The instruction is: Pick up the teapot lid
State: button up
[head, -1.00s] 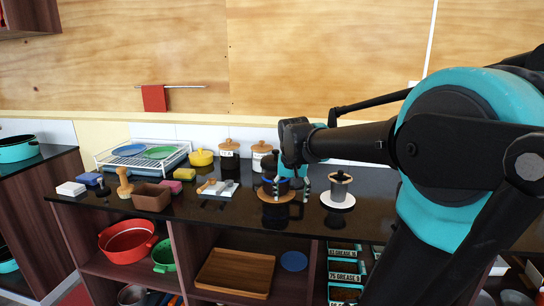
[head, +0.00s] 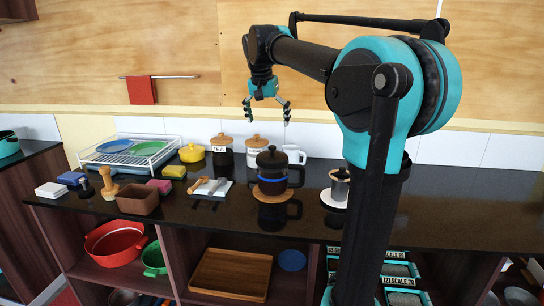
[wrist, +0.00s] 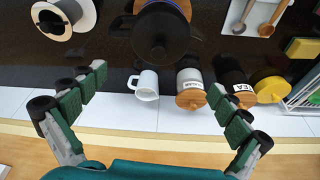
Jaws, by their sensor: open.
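A dark pot with a blue band (head: 271,184) stands upright on a round wooden mat (head: 263,197) on the black counter. Its black lid with a knob (head: 270,159) sits on top; in the wrist view the lid (wrist: 160,30) shows at the upper middle. My gripper (head: 268,109) is open and empty, well above the lid in the head view. In the wrist view the gripper (wrist: 156,80) shows its two fingers spread wide, with nothing between them.
A white mug (head: 294,154) and canisters with wooden lids (head: 222,141) stand behind the pot. A metal pot on a white saucer (head: 340,187) stands to its right. A white board with spoons (head: 211,187) lies to its left.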

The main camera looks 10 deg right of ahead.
aim_at(272, 146)
jog(key=x, duration=1.1)
jog(key=shift+d+f, duration=0.2)
jog(key=shift+f, duration=0.15)
jog(key=c, duration=1.3)
jog(key=shift+c, duration=0.8)
jog(key=shift+r, duration=0.1)
